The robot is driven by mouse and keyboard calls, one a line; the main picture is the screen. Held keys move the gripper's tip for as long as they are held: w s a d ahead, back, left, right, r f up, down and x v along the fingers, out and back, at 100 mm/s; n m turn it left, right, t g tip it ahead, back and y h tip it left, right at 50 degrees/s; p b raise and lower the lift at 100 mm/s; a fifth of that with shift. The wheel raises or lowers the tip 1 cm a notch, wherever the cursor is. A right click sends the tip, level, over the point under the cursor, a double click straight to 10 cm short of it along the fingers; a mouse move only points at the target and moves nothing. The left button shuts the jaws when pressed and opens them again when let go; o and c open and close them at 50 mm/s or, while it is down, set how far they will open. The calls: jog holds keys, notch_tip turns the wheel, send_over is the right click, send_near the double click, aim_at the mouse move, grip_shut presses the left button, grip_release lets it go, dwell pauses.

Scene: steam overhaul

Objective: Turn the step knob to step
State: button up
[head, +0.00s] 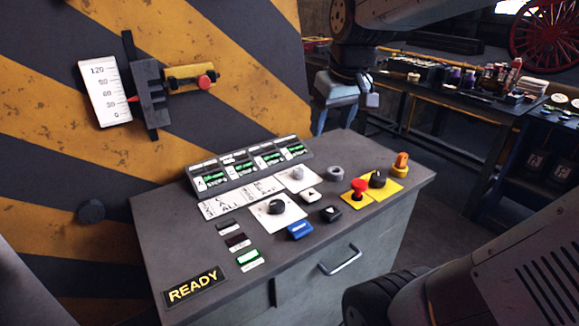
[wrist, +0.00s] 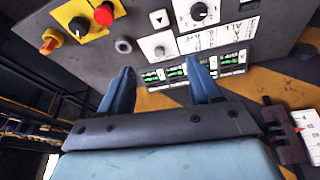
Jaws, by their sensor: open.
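The console top carries a black knob (head: 277,207) on a white plate, a grey knob (head: 297,173) on a smaller white plate, and a black knob (head: 377,179) on a yellow plate. Their lettering is too small to tell which is the step knob. In the wrist view the black knob on white (wrist: 199,11) is at the top, and the grey knob (wrist: 159,50) is just beyond the fingertips. My gripper (wrist: 160,85) is open with nothing between its fingers. In the head view its blue body (head: 338,90) is behind the console, apart from the knobs.
A red button (head: 359,187) and an orange knob (head: 400,164) stand at the console's right. A blue button (head: 300,230) and a READY sign (head: 193,287) are nearer. A display strip (head: 250,165) lines the back, before a striped wall with a gauge (head: 104,92).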

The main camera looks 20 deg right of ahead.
jog(key=w+f+n+g, duration=0.2)
jog(key=w+f, duration=0.2)
jog(key=w, duration=0.7)
jog(key=n+g, duration=0.2)
send_over(299, 171)
notch_tip(299, 171, down, 6)
notch_tip(299, 171, down, 14)
jog(key=shift+r, duration=0.1)
